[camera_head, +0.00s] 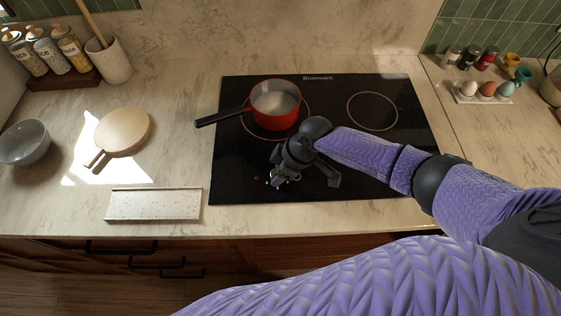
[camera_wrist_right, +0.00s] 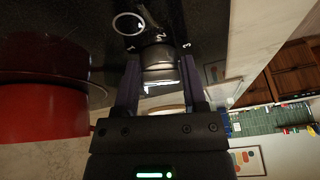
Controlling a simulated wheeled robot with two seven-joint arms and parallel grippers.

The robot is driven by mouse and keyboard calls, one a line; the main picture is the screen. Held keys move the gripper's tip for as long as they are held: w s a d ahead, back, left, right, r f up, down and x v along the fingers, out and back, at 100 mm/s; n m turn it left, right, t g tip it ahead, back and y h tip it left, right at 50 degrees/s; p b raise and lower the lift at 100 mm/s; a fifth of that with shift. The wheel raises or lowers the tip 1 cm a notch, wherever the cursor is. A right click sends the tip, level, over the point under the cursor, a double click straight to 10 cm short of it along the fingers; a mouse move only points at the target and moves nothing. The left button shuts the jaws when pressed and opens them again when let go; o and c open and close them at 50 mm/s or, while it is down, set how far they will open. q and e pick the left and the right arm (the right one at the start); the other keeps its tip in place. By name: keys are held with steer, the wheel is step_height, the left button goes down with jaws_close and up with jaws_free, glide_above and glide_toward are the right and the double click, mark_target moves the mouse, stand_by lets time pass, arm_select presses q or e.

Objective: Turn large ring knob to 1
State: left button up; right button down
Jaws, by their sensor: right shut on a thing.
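The black glass cooktop (camera_head: 330,178) shows in the head view. My right gripper (camera_head: 283,180) is low over its front part. In the right wrist view, its two fingers (camera_wrist_right: 160,82) stand on either side of a round, shiny metallic knob (camera_wrist_right: 158,55) and are shut on it. White digits, including a 3 (camera_wrist_right: 187,45), are printed near the knob, along with a white ring mark (camera_wrist_right: 128,24). The knob's pointer cannot be read clearly. In the head view the gripper mostly hides the knob. My left gripper is not in view.
A red pot (camera_head: 276,121) stands on the rear left burner, its black handle pointing left. A speckled tray (camera_head: 152,205), a round wooden board (camera_head: 123,131) and a grey bowl (camera_head: 24,144) lie left of the cooktop. An egg holder (camera_head: 482,97) stands at right.

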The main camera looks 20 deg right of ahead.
steer(key=m+p, duration=0.1)
steer(key=m+t+p, duration=0.1)
steer(key=shift+r+m+h, duration=0.25)
steer(key=shift+m+h, duration=0.05)
steer(key=shift+m, duration=0.1)
steer(key=shift+s+a+f+m+t+h+p, duration=0.1)
steer(key=shift+m+t+h+p, duration=0.2)
steer(key=shift+m+p, duration=1.3)
steer(key=shift+m, duration=0.1)
steer(key=shift+f, duration=0.1)
steer(key=shift+c, duration=2.4)
jaws_free()
steer(key=p+v, duration=0.5)
steer(key=v, duration=0.5)
steer(key=shift+s+a+f, duration=0.1)
steer(key=shift+a, duration=0.05)
